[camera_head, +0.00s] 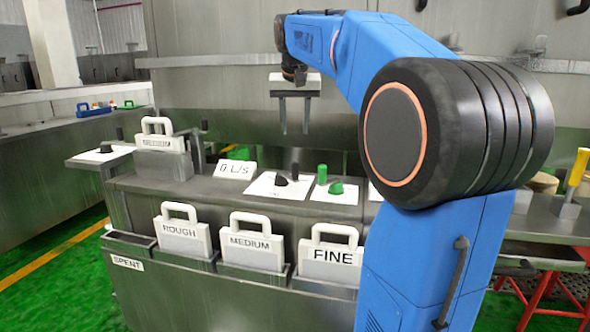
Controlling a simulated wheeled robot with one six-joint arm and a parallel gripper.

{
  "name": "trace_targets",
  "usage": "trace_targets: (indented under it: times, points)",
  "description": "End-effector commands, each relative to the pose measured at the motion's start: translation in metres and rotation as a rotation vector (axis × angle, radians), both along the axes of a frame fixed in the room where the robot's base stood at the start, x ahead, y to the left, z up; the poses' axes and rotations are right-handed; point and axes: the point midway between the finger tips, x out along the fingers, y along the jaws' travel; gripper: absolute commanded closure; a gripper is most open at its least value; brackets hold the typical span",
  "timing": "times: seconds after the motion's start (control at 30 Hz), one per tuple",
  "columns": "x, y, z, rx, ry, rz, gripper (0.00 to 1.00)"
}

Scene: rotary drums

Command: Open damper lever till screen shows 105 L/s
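The screen (235,169) is a small white tilted panel on the bench top and reads 0 L/s. No part is labelled as the damper lever. A dark upright lever-like bar (198,152) stands left of the screen, and a black knob (281,180) sits on a white plate to its right; I cannot tell which, if either, is the damper lever. My gripper (295,130) points down above and behind the bench, right of the screen. Its two fingers are apart with nothing between them, and it appears clear of the controls.
White-handled cartridges marked ROUGH (180,236), MEDIUM (250,244) and FINE (331,257) stand along the bench front. Another MEDIUM cartridge (154,142) sits upper left. A green knob (336,187) and green cylinder (322,174) are right of the black knob. My arm hides the bench's right part.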

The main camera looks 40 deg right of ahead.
Motion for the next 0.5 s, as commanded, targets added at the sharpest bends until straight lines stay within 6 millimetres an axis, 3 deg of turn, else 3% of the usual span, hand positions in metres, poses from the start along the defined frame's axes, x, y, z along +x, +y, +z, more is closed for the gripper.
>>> trace_targets:
  times: [0.17, 0.5]
  points:
    - [0.005, -0.004, -0.016, 0.000, 0.002, 0.000, 0.60]
    - [0.023, -0.017, -0.072, 0.001, 0.003, 0.001, 0.60]
